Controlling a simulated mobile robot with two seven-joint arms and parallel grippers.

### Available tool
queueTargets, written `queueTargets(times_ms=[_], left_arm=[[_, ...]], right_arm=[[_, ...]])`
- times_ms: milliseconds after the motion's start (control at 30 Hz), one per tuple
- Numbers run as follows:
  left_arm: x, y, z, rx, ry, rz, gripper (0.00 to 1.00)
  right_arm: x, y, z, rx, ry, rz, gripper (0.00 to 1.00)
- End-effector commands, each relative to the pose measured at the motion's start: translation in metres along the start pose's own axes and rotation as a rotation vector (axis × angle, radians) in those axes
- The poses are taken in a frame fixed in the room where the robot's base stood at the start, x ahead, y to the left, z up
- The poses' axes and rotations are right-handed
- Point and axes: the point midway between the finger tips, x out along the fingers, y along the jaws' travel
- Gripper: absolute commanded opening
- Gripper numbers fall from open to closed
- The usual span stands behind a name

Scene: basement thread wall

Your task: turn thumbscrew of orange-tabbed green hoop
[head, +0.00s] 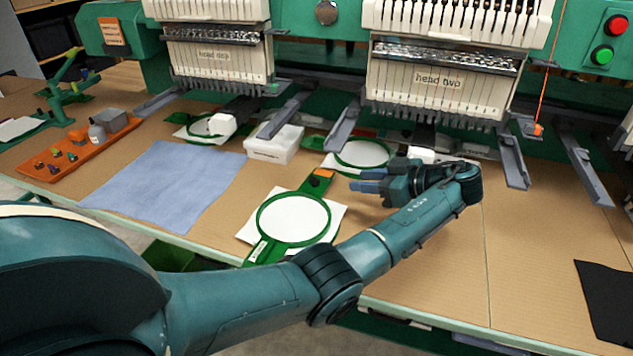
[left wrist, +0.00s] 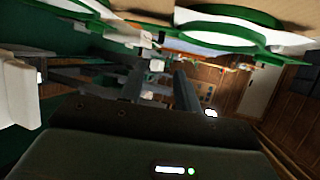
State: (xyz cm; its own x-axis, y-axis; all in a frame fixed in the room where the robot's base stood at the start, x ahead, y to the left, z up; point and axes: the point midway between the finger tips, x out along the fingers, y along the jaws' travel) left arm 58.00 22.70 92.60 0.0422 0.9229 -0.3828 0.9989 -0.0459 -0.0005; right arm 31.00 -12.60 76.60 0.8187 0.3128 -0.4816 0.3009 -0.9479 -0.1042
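The orange-tabbed green hoop (head: 262,222) lies on the table over white cloth, with its orange tab (head: 322,173) at the far end. A small dark piece (head: 314,182) beside the tab may be the thumbscrew; it is too small to tell. My left gripper (head: 364,180) is to the right of the tab, apart from it, with its fingers pointing left towards it. In the left wrist view, the two fingers (left wrist: 158,92) stand apart with nothing held between them. A green hoop (left wrist: 222,38) crosses the top of that view. My right gripper is not in view.
Behind stand the embroidery heads (head: 437,80) with grey arms (head: 512,160) jutting forward. A second hoop (head: 362,167) lies behind my gripper. A white box (head: 275,145), blue cloth (head: 170,185) and orange tray (head: 75,155) are left. The table's right part is mostly clear.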

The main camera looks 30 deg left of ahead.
Motion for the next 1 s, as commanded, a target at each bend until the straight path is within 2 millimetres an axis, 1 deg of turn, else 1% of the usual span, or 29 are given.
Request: queueTargets(times_ms=[167, 400, 600, 800, 1000], left_arm=[[0.022, -0.001, -0.003, 0.000, 0.001, -0.004, 0.33], [0.074, -0.001, -0.003, 0.001, 0.002, -0.005, 0.33], [0.109, -0.001, -0.003, 0.000, 0.001, -0.003, 0.33], [0.127, -0.001, -0.002, 0.001, 0.001, -0.002, 0.33], [0.131, -0.001, -0.001, 0.001, 0.000, -0.001, 0.33]], right_arm=[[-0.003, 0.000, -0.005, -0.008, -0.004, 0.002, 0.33], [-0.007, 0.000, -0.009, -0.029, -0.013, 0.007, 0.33], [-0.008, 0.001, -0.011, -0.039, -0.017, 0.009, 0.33], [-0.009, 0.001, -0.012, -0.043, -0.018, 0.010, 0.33], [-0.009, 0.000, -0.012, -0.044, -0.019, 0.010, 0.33]])
